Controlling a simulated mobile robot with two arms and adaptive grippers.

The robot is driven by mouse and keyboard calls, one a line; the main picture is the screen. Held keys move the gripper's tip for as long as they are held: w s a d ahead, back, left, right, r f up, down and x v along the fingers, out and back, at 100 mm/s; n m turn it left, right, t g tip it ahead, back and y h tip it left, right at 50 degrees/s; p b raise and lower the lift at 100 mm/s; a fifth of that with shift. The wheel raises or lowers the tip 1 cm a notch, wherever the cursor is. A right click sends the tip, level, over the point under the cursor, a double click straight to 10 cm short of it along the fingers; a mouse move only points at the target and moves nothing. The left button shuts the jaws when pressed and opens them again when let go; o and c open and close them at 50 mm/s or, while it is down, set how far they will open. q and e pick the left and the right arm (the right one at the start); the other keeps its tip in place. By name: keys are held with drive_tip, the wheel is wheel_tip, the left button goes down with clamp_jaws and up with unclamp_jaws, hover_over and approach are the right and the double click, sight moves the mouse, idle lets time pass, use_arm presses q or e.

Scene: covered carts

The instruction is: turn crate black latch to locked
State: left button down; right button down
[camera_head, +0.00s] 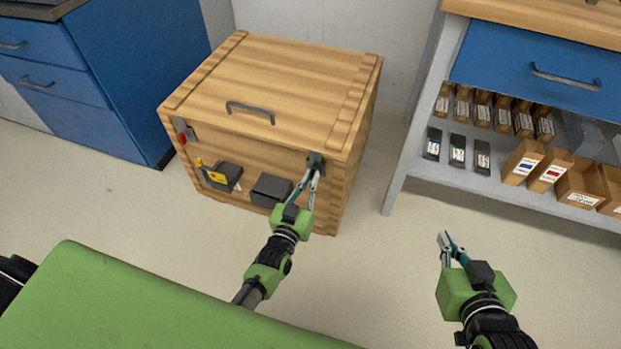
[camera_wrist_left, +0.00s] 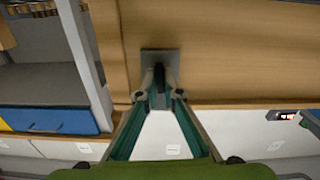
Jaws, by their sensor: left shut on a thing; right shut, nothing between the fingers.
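A wooden crate (camera_head: 285,85) with a closed lid stands on the floor in the head view. Its black latch (camera_head: 316,159) is at the upper right of the front face. My left gripper (camera_head: 314,175) is shut on the black latch's handle, and its fingers partly hide it. In the left wrist view the latch's dark plate (camera_wrist_left: 160,56) sits on the wood, with the left fingertips (camera_wrist_left: 160,96) around its black handle. My right gripper (camera_head: 446,240) is shut and empty, well to the right of the crate above the floor.
A red latch (camera_head: 182,131) is at the crate's upper left front, and a grey handle (camera_head: 250,112) is on its lid. Dark boxes (camera_head: 271,190) are on the front face. Blue drawers (camera_head: 70,105) stand left; a shelved bench (camera_head: 500,190) stands right.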

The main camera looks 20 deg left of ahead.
idle(0.3)
use_arm(q)
drive_tip(key=c, duration=2.2)
unclamp_jaws()
drive_tip(key=shift+s, duration=0.1)
drive_tip(key=s, duration=1.1)
drive_tip(key=shift+s+a, duration=0.2)
drive_tip(key=shift+s, duration=0.2)
